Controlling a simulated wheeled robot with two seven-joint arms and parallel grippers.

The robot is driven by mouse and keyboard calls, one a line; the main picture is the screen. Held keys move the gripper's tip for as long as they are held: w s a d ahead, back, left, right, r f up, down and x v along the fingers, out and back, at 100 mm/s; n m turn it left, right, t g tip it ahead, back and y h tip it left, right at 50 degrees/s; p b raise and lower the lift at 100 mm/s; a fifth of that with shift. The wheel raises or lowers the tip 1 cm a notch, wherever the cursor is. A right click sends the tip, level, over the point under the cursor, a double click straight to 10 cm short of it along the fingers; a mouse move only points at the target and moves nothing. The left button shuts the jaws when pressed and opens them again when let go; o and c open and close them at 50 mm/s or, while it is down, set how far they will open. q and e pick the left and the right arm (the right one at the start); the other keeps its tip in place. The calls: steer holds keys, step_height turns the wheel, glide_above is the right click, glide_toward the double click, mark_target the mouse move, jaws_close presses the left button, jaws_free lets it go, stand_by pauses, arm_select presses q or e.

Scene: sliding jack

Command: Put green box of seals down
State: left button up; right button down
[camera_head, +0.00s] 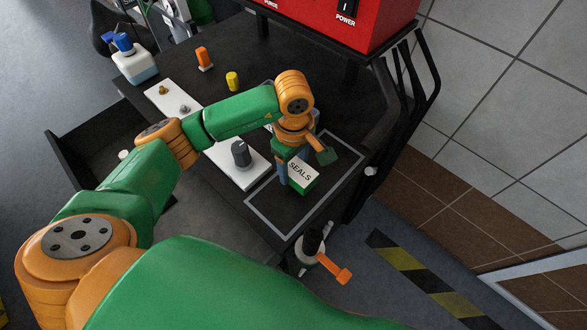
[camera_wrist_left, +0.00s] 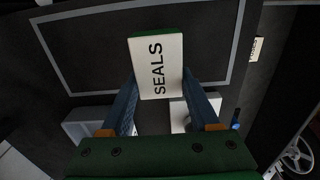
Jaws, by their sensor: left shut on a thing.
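The green box of seals (camera_head: 302,177) has a white top lettered SEALS. It shows in the left wrist view (camera_wrist_left: 157,66) between the two blue fingers. My left gripper (camera_head: 287,172) is shut on the box and points down over the black tabletop. The box appears within the grey rectangular outline (camera_head: 259,216) marked on the tabletop, near the table's right corner. Whether its underside touches the surface cannot be told. My right gripper is not in view.
A white plate with a dark knob (camera_head: 240,153) lies left of the outline. A yellow piece (camera_head: 232,81), an orange piece (camera_head: 204,57) and a blue-capped bottle (camera_head: 134,62) stand farther back. A red machine (camera_head: 340,22) is at the back. An orange-handled item (camera_head: 325,260) hangs at the near edge.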

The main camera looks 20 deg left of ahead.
mark_target(294, 174)
arm_select(q)
step_height(294, 174, down, 3)
steer(key=shift+r+p, duration=0.2)
steer(key=shift+p, duration=0.3)
steer(key=shift+f+b, duration=0.35)
steer(key=shift+f, duration=0.05)
steer(key=o, duration=1.4)
steer(key=shift+r, duration=0.1)
steer(key=shift+r+p, duration=0.35)
steer(key=shift+p, duration=0.1)
steer(key=shift+w+r+b, duration=0.1)
steer(key=shift+r+b, duration=0.25)
step_height(294, 174, up, 10)
steer(key=shift+f+b, duration=0.1)
steer(key=shift+b, duration=0.55)
steer(key=shift+r, duration=0.6)
